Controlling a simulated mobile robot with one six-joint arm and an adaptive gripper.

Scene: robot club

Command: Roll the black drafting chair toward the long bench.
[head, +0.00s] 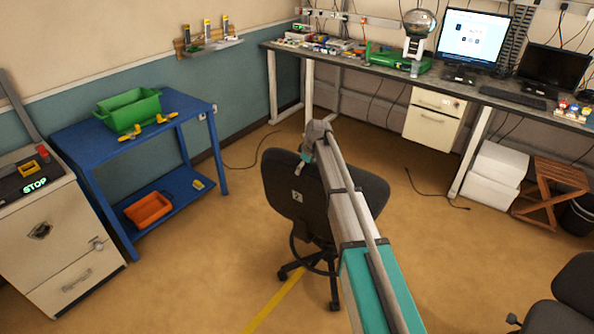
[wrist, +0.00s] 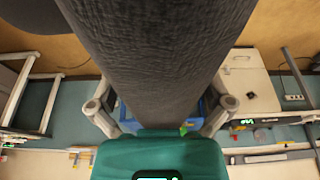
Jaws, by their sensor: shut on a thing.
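The black drafting chair (head: 283,190) stands on the floor in the middle of the head view, upright on its wheeled base with a foot ring. My arm reaches over it, and my gripper (head: 308,158) is at the top of its backrest. In the wrist view my gripper (wrist: 160,104) has one finger on each side of the dark backrest (wrist: 140,45), shut on it. The fingertips are partly hidden in the head view. The long bench (head: 390,72) runs along the back wall, beyond the chair and to the right, with bare floor between them.
A blue table (head: 190,105) with a green bin (head: 130,108) stands at left, beside a cream cabinet (head: 60,235). Cables (head: 435,197) lie on the floor near the bench. White boxes (head: 490,178) and a wooden stool (head: 545,190) stand under it. Another dark chair (head: 570,305) is at lower right.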

